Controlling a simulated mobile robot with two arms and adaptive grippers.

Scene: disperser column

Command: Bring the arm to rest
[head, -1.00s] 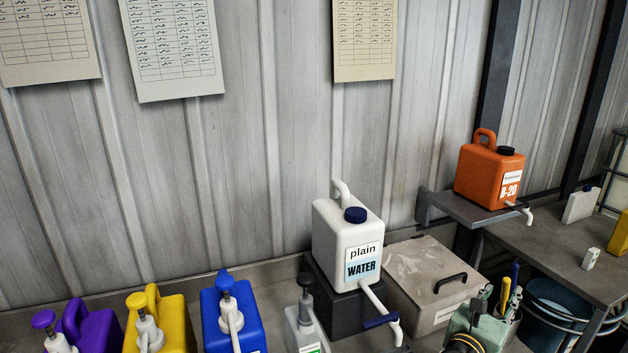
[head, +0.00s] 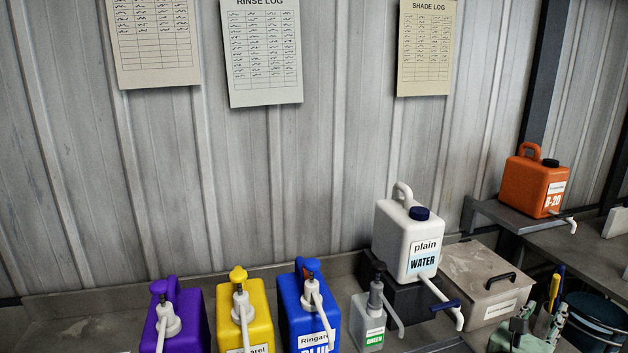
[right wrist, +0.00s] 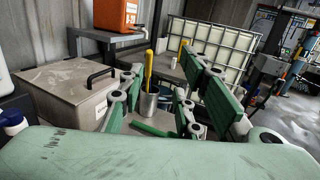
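My right gripper (head: 538,326) shows at the bottom right of the head view, green and partly cut off by the frame edge. In the right wrist view its two green fingers (right wrist: 165,85) stand apart with nothing between them. A metal cup with a yellow-handled tool (right wrist: 148,72) shows beyond and between the fingers; I cannot tell the distance. My left gripper is not in view.
A lidded grey box (head: 482,275) and the white plain water jug (head: 400,235) stand left of the right gripper. A blue bucket (head: 597,322) is to its right. Purple (head: 190,318), yellow (head: 262,318) and blue (head: 292,318) pump jugs line the bench. An orange jug (head: 528,188) sits on a shelf.

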